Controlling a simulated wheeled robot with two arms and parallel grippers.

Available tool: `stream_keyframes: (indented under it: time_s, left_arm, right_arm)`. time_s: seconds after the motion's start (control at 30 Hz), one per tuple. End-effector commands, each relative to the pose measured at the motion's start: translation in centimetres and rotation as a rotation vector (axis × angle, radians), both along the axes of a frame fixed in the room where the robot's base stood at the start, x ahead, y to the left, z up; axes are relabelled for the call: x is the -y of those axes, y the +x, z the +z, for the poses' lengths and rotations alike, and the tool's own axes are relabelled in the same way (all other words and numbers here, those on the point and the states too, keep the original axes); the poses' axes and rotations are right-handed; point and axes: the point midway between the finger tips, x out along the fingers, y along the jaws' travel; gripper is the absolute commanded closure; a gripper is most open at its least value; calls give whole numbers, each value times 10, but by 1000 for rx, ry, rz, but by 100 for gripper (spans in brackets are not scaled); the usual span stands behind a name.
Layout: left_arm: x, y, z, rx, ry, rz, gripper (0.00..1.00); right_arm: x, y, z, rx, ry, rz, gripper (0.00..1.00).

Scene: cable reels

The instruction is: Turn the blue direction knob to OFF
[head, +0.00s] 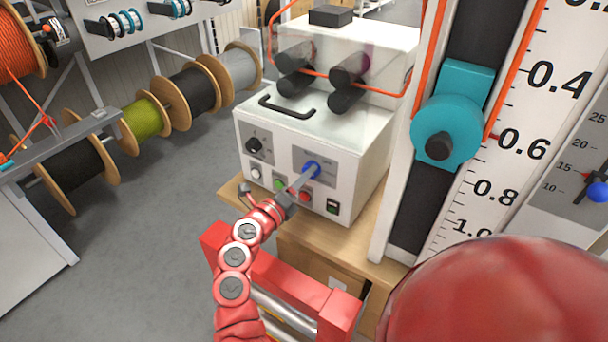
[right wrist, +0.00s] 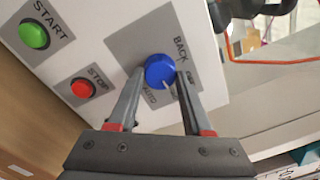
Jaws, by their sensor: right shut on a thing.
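The blue direction knob (head: 312,168) is on a grey plate on the front of the white machine. In the right wrist view the knob (right wrist: 159,68) sits between the fingers of my right gripper (right wrist: 160,77), which is shut on it from both sides. Labels BACK, OFF and AUTO, the last two partly covered, surround the knob. Its white mark points down and slightly right in that view, roughly between OFF and AUTO. In the head view my right gripper (head: 305,178) reaches the knob from below left.
A green START button (right wrist: 34,35) and a red STOP button (right wrist: 82,88) are beside the knob plate. A black dial (head: 254,145) is further left on the machine (head: 350,190). A tall scale with a teal slider (head: 447,130) stands close on the right.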

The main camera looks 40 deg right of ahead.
Motion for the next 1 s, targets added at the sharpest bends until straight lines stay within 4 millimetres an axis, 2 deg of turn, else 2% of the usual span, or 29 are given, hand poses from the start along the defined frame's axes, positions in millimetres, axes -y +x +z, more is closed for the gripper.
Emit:
stream_keyframes:
  time_s: [0.5,1.0]
  left_arm:
    - [0,0,32,0,0,0,50]
    - [0,0,45,0,0,0,50]
  right_arm:
    - [1,-1,3,-417,-172,0,100]
    - [0,0,0,-600,-248,1,100]
